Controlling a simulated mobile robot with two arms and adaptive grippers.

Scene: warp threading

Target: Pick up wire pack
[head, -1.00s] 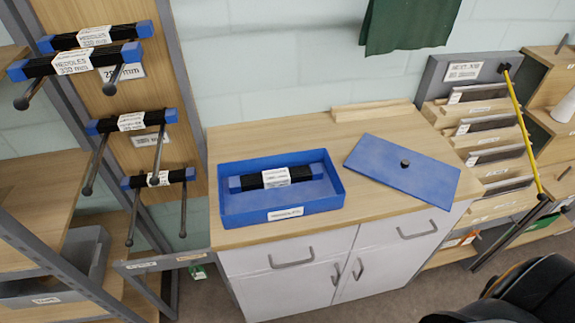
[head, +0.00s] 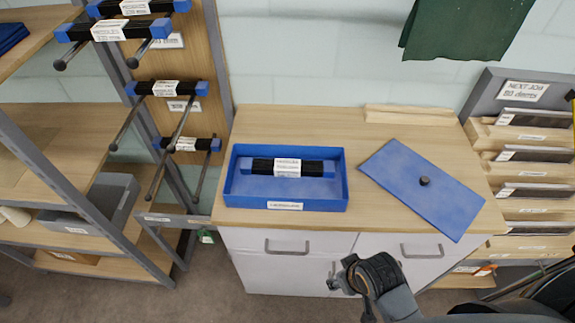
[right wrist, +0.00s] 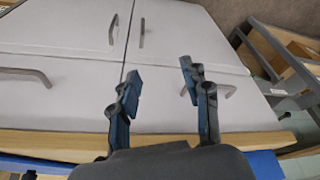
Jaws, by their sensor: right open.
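A black pack with blue ends and a white label (head: 287,168), which looks like the wire pack, lies in an open blue box (head: 285,206) on the wooden cabinet top. My right gripper is low in front of the cabinet, below and to the right of the box in the head view. In the right wrist view its two fingers (right wrist: 160,80) are apart with nothing between them, before the white cabinet doors (right wrist: 80,40). My left gripper is not in view.
A blue lid with a dark knob (head: 424,181) lies flat right of the box. Similar black packs (head: 165,88) hang on rods at the left rack. A rack of labelled slots (head: 525,155) stands at the right. A wood strip (head: 410,114) lies at the back.

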